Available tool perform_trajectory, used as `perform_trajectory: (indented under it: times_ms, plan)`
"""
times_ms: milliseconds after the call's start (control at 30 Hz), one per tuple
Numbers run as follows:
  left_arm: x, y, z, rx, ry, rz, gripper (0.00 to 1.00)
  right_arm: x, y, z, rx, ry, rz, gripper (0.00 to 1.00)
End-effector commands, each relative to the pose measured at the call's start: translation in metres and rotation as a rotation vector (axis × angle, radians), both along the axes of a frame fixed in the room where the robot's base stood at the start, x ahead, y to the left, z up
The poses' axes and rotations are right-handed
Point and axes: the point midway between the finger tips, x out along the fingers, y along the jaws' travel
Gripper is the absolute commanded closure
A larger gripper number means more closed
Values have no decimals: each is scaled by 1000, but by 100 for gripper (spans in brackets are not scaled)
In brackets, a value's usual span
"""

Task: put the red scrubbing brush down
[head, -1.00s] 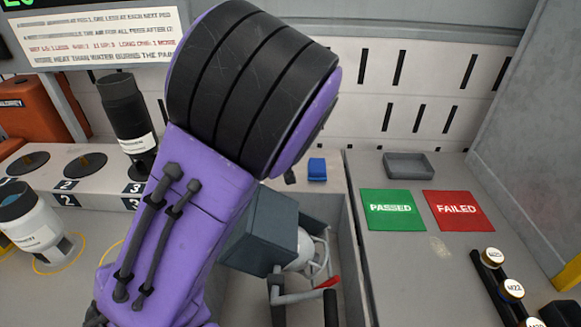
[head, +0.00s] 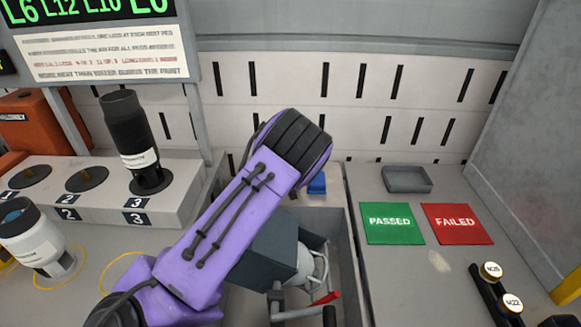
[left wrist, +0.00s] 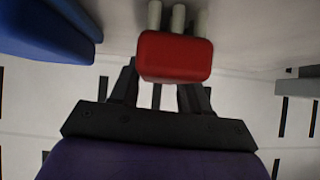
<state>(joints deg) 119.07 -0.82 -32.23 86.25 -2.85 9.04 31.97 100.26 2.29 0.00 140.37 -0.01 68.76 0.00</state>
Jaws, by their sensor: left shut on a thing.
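The red scrubbing brush (left wrist: 175,57) shows in the left wrist view as a red block with pale bristle tufts at its upper edge. My left gripper (left wrist: 160,82) is shut on it, with dark fingers reaching up to the brush. In the head view my purple left arm crosses the middle, and I cannot make out its gripper or the brush. Whether the bristles touch a surface is unclear. My right gripper is not in view.
A blue block (head: 317,184) lies behind the grey bin (head: 350,270), which holds a dark box and pipework with a red lever. A grey tray (head: 407,180) stands behind the green PASSED (head: 391,223) and red FAILED (head: 457,224) mats. A black cylinder (head: 128,130) stands at left.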

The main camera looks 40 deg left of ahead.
Motion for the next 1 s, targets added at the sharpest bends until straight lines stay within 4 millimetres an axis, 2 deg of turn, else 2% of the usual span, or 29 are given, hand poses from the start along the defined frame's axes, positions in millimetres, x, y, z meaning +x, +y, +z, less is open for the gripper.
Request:
perform_trajectory:
  times_ms: [167,200,267,533,633,1000]
  plan:
    - [0,0,-4,0,0,0,100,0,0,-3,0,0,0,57]
    - [0,0,-4,0,0,0,47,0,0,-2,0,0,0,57]
    - [0,0,-3,0,0,0,28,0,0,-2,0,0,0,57]
    - [0,0,-2,0,0,0,28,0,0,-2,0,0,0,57]
    - [-2,-2,4,-1,0,-1,28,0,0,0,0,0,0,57]
    - [-54,-48,58,1,-2,-1,28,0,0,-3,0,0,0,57]
